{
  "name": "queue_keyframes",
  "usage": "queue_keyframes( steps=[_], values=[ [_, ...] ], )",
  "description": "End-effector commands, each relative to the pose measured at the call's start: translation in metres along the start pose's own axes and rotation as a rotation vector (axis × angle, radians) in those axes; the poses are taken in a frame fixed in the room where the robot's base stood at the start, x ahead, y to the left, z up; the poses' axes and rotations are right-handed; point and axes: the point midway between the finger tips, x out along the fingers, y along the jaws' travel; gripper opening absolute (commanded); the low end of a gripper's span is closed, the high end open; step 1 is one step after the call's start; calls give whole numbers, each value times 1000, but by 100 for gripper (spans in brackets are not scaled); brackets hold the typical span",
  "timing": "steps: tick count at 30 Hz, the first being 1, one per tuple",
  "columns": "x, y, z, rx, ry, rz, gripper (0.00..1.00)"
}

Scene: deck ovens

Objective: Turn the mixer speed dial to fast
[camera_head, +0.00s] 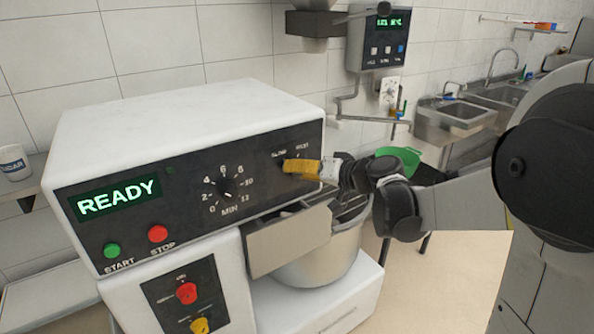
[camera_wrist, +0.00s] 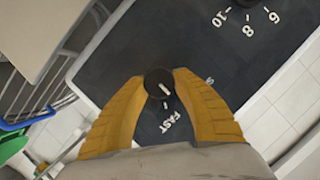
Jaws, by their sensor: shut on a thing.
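The mixer (camera_head: 190,115) is a white machine with a dark front panel (camera_head: 120,180) at the left of the head view. In the wrist view its speed dial (camera_wrist: 158,83) is a small round black knob with a short white pointer line. The word FAST (camera_wrist: 178,150) is printed below it there; a second label to its right is mostly hidden by a finger. My gripper (camera_head: 300,166) has yellow fingers. In the wrist view my gripper (camera_wrist: 160,84) is shut on the dial, one finger on each side. In the head view the fingers hide the dial.
A numbered timer dial (camera_head: 225,187) sits left of the speed dial. A READY display (camera_head: 118,198), green START button (camera_head: 112,250) and red STOP button (camera_head: 157,233) are farther left. A steel bowl (camera_head: 315,262) stands below. A green container (camera_head: 400,158) and sinks (camera_head: 455,118) are behind.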

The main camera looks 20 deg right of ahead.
Motion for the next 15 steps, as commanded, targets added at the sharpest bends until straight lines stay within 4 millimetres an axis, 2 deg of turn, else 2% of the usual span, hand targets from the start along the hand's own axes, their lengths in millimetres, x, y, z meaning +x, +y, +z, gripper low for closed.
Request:
queue_keyframes(
  steps=[15],
  values=[
    [1, 2, -1, 400, 4, -167, 3]
  ],
)
